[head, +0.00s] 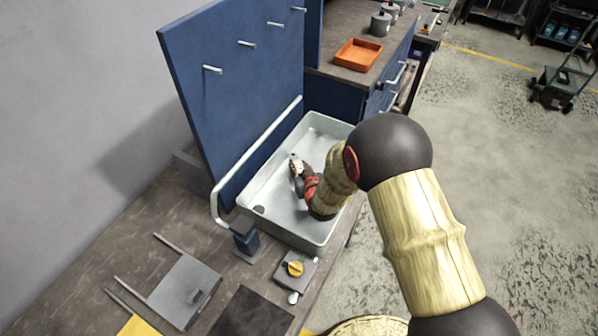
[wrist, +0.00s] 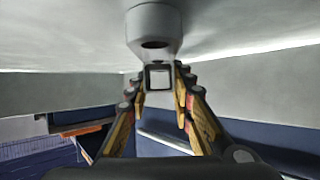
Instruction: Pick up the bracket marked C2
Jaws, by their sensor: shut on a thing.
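My gripper (head: 297,170) is down inside a pale metal basin (head: 278,227), in its middle part. In the wrist view, the fingers of my gripper (wrist: 160,80) are closed on both sides of a light grey metal piece (wrist: 154,28). This piece has a round part with a dark opening and a small square-ended part between the fingertips. In the head view only a small pale bit of the piece (head: 294,157) shows at the fingertips. I cannot tell whether it touches the basin floor. No C2 mark is legible in either view.
A blue panel (head: 230,95) with several pegs and a pale rail (head: 262,143) stand along the basin's left side. A box with a yellow knob (head: 295,268) and a grey plate with rods (head: 185,292) lie in front. An orange tray (head: 358,55) sits behind.

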